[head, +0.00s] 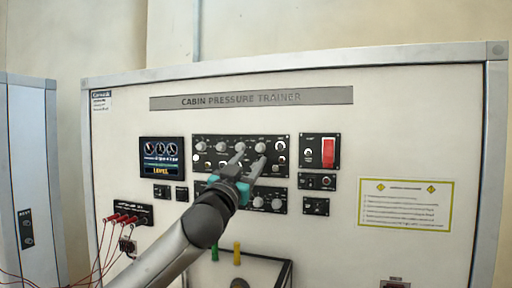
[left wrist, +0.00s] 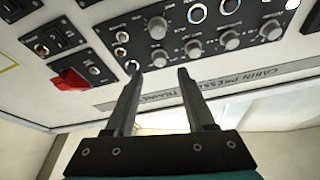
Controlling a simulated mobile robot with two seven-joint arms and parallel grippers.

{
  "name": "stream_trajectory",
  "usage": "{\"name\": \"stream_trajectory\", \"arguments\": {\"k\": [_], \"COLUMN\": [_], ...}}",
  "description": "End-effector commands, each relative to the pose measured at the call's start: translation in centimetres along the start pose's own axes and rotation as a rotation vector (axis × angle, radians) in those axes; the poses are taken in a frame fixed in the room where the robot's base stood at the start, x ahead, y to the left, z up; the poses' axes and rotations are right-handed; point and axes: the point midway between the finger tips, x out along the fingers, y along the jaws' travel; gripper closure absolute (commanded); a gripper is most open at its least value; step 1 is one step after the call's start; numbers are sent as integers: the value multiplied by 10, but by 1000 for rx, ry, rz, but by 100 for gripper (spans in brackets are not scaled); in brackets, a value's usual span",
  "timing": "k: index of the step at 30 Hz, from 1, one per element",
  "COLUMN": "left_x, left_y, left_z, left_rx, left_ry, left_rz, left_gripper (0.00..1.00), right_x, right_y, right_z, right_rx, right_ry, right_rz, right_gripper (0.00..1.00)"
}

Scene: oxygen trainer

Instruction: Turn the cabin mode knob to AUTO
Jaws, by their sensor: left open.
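The upper black panel (head: 214,141) on the cabin pressure trainer carries a row of grey round knobs (head: 220,147) and smaller controls. Its labels are too small to read, so I cannot tell which knob is cabin mode or where it points. My left gripper (head: 251,158) is open in front of this panel's right half and hides part of it. In the left wrist view its two fingers (left wrist: 159,73) are apart with nothing between them. A grey knob (left wrist: 160,58) shows just beyond the gap, and a larger knob (left wrist: 157,27) lies further off. My right gripper is not in view.
A red switch (head: 328,152) sits on a small panel to the right, also seen in the left wrist view (left wrist: 72,79). A display (head: 162,155) reading LEVEL is at left. Red plugs with cables (head: 122,219) hang lower left. A lower knob panel (head: 276,203) is partly behind my arm.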

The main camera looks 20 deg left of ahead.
Motion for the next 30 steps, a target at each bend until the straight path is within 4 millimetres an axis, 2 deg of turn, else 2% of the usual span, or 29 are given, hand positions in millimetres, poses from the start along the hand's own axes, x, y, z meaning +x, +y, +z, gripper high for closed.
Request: {"name": "stream_trajectory", "arguments": {"k": [6,12,26,30], "left_x": [28,44,50,50], "left_y": [0,0,0,0], "left_z": [-2,-1,0,0], "left_rx": [-1,-1,-1,-1], "left_ry": [0,1,0,0], "left_rz": [0,-1,0,0], "left_gripper": [45,45,45,60], "right_x": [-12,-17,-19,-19], "right_y": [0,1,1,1], "right_z": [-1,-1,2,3], "right_rx": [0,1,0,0], "right_ry": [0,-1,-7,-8], "right_rz": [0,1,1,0], "right_gripper": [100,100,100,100]}}
